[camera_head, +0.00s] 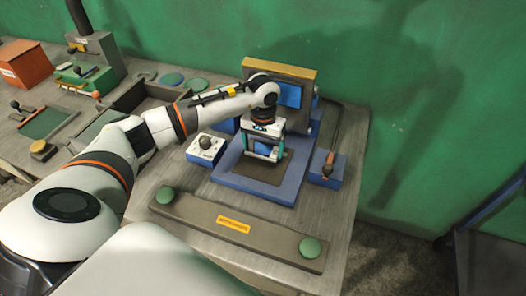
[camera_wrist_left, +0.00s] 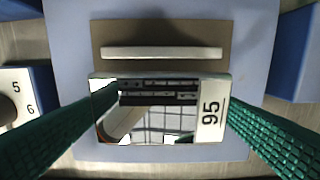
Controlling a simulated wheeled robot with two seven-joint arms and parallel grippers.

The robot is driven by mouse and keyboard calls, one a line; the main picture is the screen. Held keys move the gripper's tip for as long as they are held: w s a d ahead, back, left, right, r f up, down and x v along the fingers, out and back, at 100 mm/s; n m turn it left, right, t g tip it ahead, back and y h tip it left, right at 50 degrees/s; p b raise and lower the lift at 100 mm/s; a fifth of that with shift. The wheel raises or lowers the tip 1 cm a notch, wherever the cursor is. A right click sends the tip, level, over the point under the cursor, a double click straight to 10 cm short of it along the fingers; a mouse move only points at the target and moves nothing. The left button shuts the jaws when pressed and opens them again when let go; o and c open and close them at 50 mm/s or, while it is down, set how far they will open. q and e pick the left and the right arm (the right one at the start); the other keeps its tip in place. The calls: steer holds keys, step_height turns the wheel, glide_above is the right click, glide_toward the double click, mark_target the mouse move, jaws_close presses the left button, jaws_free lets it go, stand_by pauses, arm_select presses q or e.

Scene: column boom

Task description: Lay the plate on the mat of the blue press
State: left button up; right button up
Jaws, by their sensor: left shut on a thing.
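My left gripper (camera_head: 263,151) points down over the blue press (camera_head: 232,183). It is shut on the plate, a shiny mirror-like piece with a white end strip marked 95 (camera_wrist_left: 212,110) in the left wrist view. The green fingers grip the plate's two short sides. The dark brown mat (camera_head: 267,175) lies on the press's blue base under the gripper; it also shows behind the plate in the left wrist view (camera_wrist_left: 160,31). I cannot tell whether the plate touches the mat. My right gripper is out of view.
A pale bar (camera_wrist_left: 160,53) shows across the mat. A white box with a dark knob (camera_head: 205,149) stands left of the press, a blue box with an orange-topped lever (camera_head: 327,169) right. A long bar with green buttons (camera_head: 237,230) lies in front. The press's upright back (camera_head: 288,92) stands behind.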

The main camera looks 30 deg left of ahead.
mark_target(263, 150)
arm_select(q)
step_height(263, 150, down, 3)
steer(key=shift+d+r+p, duration=0.1)
steer(key=shift+d+p, duration=0.05)
steer(key=shift+p, duration=0.35)
steer(key=shift+f, duration=0.4)
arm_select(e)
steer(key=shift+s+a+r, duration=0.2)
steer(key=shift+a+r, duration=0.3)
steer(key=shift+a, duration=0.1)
arm_select(q)
steer(key=shift+f, duration=0.1)
steer(key=o, duration=1.2)
steer(key=shift+c, duration=0.2)
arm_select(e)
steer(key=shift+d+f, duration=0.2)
